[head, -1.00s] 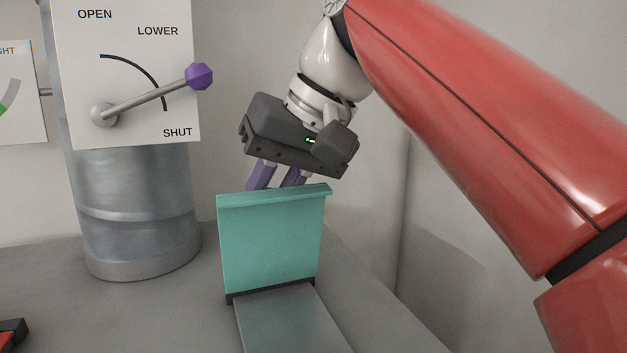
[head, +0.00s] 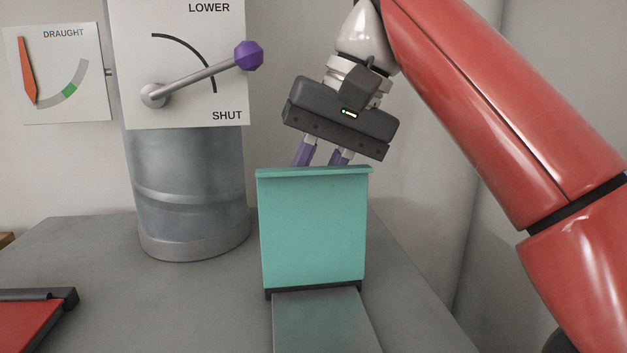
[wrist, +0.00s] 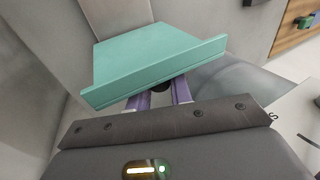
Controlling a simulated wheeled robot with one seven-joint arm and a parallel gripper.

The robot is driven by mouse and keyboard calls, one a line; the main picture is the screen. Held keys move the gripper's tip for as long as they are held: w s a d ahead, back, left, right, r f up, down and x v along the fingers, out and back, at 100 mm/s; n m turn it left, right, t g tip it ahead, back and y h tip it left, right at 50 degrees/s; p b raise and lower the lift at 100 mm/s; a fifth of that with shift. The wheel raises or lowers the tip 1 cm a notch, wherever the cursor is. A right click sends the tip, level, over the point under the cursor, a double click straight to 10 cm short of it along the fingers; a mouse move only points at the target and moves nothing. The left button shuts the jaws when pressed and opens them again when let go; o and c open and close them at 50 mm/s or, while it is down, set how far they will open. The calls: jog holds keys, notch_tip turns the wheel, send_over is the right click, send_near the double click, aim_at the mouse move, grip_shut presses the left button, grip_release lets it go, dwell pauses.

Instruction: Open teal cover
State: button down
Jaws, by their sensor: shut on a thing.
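The teal cover (head: 314,228) stands about upright on a dark strip at the back end of a grey metal plate (head: 325,320). A lip runs along its top edge. My gripper (head: 320,163) is just behind that top edge, its purple fingers reaching down and their tips hidden by the cover. In the wrist view the fingers (wrist: 160,93) pass under the lip of the cover (wrist: 145,62), with a small dark round part between them. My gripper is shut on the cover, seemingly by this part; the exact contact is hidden.
A metal cylinder (head: 190,190) with a purple-knobbed lever (head: 205,78) stands left of the cover. A draught gauge (head: 60,72) is on the wall. A red panel (head: 30,325) lies at lower left. The grey worktop (head: 130,310) is clear between.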

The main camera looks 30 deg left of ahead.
jog(key=shift+f, duration=0.3)
jog(key=c, duration=1.5)
grip_release()
jog(key=shift+w, duration=0.1)
jog(key=shift+o, duration=0.8)
jog(key=shift+r, duration=0.1)
jog(key=shift+r, duration=0.1)
